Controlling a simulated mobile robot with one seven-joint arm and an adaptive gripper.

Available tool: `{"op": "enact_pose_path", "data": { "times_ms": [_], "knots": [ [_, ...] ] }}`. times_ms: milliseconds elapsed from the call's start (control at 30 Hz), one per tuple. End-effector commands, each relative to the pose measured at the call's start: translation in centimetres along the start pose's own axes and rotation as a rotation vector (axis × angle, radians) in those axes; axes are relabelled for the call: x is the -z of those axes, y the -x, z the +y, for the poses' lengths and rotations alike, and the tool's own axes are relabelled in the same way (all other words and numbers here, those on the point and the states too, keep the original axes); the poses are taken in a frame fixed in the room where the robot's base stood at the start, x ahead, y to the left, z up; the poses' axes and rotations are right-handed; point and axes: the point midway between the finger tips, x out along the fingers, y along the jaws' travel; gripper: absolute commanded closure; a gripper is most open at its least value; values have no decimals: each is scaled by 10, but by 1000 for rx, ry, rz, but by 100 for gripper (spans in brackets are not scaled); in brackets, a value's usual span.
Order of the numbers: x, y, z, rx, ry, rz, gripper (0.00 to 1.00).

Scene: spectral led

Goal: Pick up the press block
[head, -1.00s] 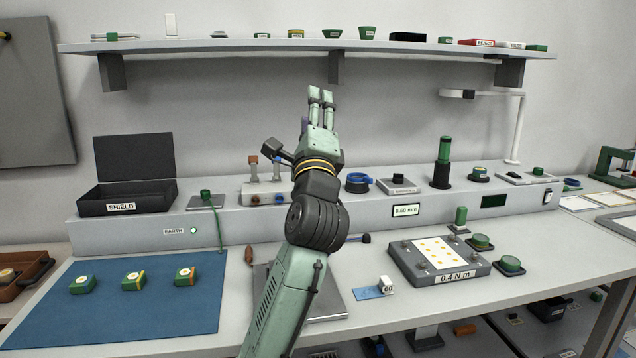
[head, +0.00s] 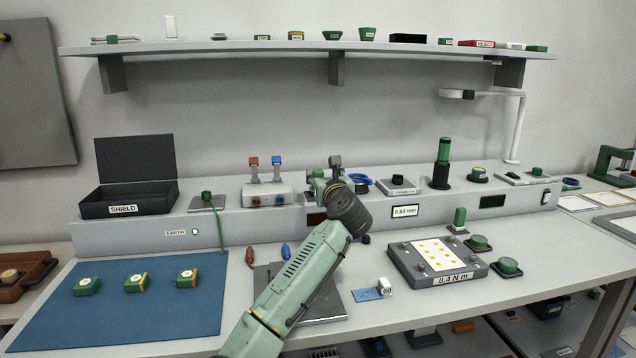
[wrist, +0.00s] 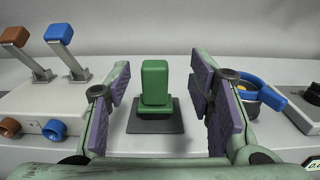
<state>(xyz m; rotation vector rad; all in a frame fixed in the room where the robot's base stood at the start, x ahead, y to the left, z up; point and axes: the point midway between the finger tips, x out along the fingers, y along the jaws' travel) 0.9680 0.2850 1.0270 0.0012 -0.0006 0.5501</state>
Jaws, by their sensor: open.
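A green upright block (wrist: 155,84), which looks like the press block, stands on a dark square plate (wrist: 152,128) in the wrist view. It is centred between the two purple-padded fingers of my gripper (wrist: 158,92), with a gap on each side. My gripper is open and empty. In the head view my gripper (head: 323,180) is low over the raised back ledge, pointing away, and hides the block from that camera.
A box with two levers (head: 267,192) stands left of my gripper. A blue ring-shaped item (head: 360,181) is close on the right, near the right finger in the wrist view. The overhead shelf (head: 270,44) is above.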

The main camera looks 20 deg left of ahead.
Motion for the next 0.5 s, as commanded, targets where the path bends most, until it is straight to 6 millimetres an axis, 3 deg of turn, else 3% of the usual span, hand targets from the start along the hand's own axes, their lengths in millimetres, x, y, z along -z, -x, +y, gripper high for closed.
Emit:
{"op": "enact_pose_path", "data": {
  "times_ms": [233,500],
  "knots": [
    [2,-36,6,-1,0,3,52],
    [4,-45,6,0,1,0,52]
  ]
}}
